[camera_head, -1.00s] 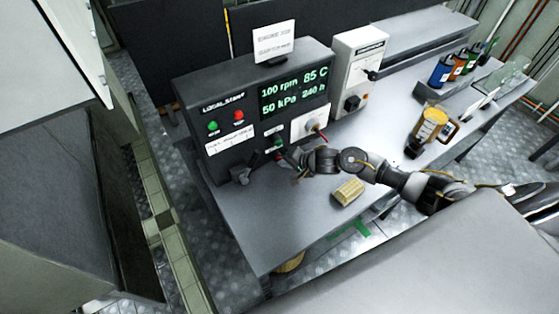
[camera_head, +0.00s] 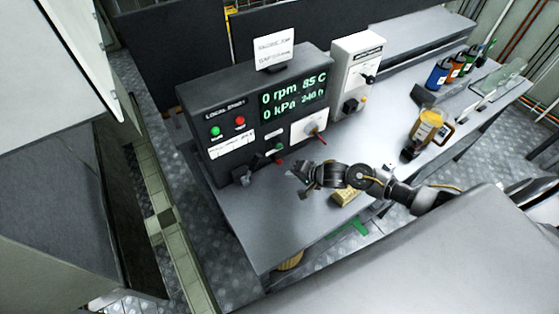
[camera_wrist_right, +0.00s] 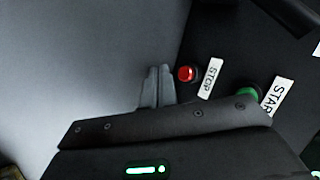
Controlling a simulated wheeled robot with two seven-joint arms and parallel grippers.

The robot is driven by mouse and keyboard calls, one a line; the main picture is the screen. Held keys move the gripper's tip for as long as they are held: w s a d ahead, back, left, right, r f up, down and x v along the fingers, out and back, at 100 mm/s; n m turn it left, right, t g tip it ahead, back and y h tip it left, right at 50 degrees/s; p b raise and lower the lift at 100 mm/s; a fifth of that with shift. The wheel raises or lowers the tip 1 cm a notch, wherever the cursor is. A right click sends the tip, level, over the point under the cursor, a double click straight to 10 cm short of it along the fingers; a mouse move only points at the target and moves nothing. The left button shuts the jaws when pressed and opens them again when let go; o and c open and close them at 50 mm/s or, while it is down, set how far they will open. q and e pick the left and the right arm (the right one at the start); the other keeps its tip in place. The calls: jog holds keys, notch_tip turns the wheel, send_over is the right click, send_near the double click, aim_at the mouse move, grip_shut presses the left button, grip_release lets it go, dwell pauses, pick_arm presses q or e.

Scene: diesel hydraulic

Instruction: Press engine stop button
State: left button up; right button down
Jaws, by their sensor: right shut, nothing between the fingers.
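The dark control box (camera_head: 190,95) stands on the grey bench. The red engine stop button (camera_wrist_right: 187,73) with a STOP label shows in the right wrist view; in the head view it is a small red spot (camera_head: 279,161) low on the box front. The green button (camera_wrist_right: 248,92) marked START is beside it. My right gripper (camera_head: 300,176) is in front of the box, apart from its face. In the wrist view its shut, empty fingertips (camera_wrist_right: 158,76) appear left of the red button. My left gripper is not in view.
The display (camera_head: 292,98) reads 0 rpm, 85 C, 0 kPa and 240 h. Green and red lamps sit left of it. A yellow block (camera_head: 346,196) lies under my right forearm. A yellow jug (camera_head: 428,128) and several bottles stand farther right. The bench front left is clear.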

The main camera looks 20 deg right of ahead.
jog(key=shift+s+d+p, duration=0.15)
jog(key=shift+s+p, duration=0.25)
jog(key=shift+s, duration=0.6)
